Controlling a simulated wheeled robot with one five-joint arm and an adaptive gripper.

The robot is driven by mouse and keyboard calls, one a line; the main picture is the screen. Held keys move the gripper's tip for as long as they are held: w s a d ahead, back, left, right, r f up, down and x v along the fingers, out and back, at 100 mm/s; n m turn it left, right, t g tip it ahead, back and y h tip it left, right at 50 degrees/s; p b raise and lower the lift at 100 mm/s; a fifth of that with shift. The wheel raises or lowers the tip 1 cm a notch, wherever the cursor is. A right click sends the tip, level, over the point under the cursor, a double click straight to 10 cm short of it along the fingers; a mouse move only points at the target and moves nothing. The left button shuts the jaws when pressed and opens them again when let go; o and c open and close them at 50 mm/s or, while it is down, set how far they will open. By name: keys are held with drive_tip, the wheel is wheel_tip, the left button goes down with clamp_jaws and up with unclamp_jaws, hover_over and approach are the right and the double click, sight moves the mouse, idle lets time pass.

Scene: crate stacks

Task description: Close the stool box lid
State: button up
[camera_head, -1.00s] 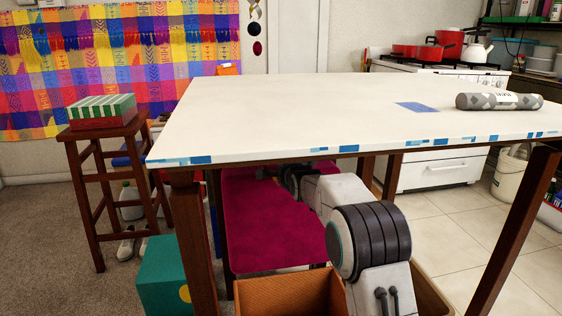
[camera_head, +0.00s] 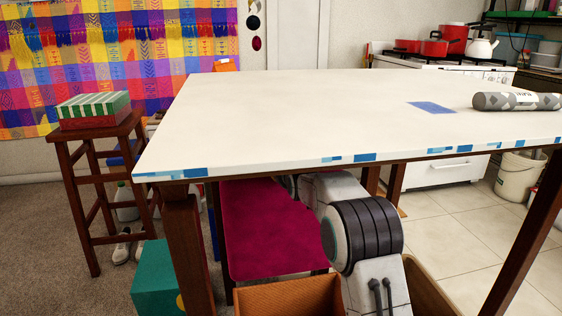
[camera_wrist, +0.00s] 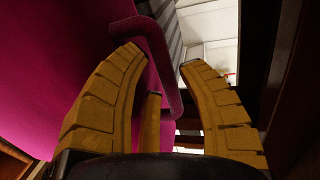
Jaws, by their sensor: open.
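A small box (camera_head: 93,110) with a green-and-white striped top and red lower sides sits on a dark wooden stool (camera_head: 100,132) at the left of the head view. The striped lid (camera_head: 93,103) looks flat on top; I cannot tell from here whether it is fully shut. In the wrist view my gripper (camera_wrist: 160,56) has its two ochre fingers spread apart with nothing held between them. A magenta cushioned surface (camera_wrist: 75,60) lies beyond and beside the left finger. My gripper is hidden under the table in the head view, far from the box.
A white table (camera_head: 300,120) stands over my arm, its leg (camera_head: 188,250) between the arm and the stool. A magenta bench (camera_head: 265,230), a teal box (camera_head: 158,280) and an orange-brown crate (camera_head: 290,298) crowd the space below. Carpet around the stool is partly open.

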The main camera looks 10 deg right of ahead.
drive_tip(key=shift+w, duration=0.25)
drive_tip(key=shift+o, duration=0.3)
drive_tip(key=shift+s, duration=0.1)
clamp_jaws()
